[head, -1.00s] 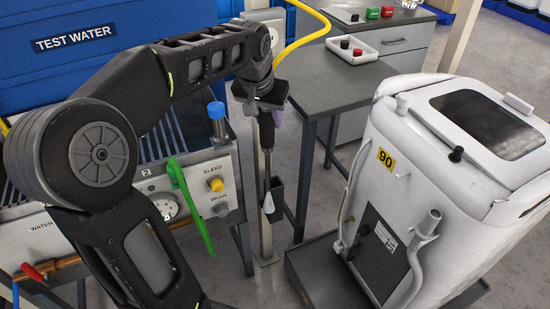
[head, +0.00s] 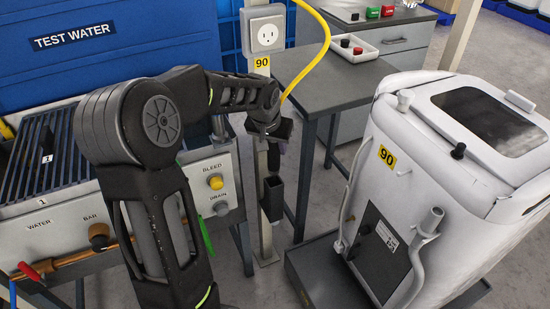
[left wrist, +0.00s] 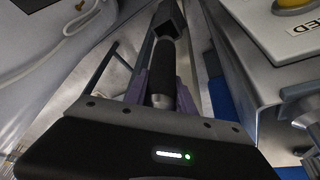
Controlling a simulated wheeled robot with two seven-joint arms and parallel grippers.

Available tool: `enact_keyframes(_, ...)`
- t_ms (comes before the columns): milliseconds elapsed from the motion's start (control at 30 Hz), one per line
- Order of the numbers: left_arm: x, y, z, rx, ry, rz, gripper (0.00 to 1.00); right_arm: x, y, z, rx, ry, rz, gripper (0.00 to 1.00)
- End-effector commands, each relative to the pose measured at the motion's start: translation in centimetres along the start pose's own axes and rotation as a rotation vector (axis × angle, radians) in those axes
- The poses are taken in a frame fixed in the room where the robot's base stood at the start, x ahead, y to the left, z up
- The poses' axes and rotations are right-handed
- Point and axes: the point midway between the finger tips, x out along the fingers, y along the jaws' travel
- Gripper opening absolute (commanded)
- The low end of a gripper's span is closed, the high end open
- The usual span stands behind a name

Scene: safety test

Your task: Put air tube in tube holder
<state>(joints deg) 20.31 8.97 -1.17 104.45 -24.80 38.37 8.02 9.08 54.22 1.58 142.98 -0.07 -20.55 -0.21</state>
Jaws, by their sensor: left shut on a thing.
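My left gripper (head: 274,146) is shut on the dark air tube (head: 272,162), pointing down above the black tube holder (head: 273,200) on the grey post. In the left wrist view the air tube (left wrist: 162,66) lies between the purple fingers (left wrist: 162,92), and its far end lines up with the dark holder (left wrist: 170,17). The tube's pale tip is hidden; it appears to be at or inside the holder's opening, but I cannot tell how deep. My right gripper is not in view.
The TEST WATER bench (head: 205,180) is at left, a grey table (head: 335,82) behind, and a white machine (head: 440,140) at right. Floor shows between post and machine.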

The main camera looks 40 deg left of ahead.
Motion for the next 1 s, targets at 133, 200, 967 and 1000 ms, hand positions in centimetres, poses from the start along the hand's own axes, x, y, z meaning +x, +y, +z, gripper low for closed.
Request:
enact_keyframes(133, -0.1, 0.0, -0.1, 0.0, 0.002, 0.0, 0.0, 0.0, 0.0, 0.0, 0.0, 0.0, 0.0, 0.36)
enact_keyframes(200, 0.0, 0.0, 0.0, 0.0, 0.001, 0.0, 0.0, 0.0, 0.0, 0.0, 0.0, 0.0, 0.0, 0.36)
enact_keyframes(967, 4.4, 0.1, 1.8, 0.0, 0.002, 0.001, 0.0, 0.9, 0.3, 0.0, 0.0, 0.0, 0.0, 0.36)
enact_keyframes(1000, 4.5, 0.1, 1.9, 0.0, 0.001, 0.001, 0.31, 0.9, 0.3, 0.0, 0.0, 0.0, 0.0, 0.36)
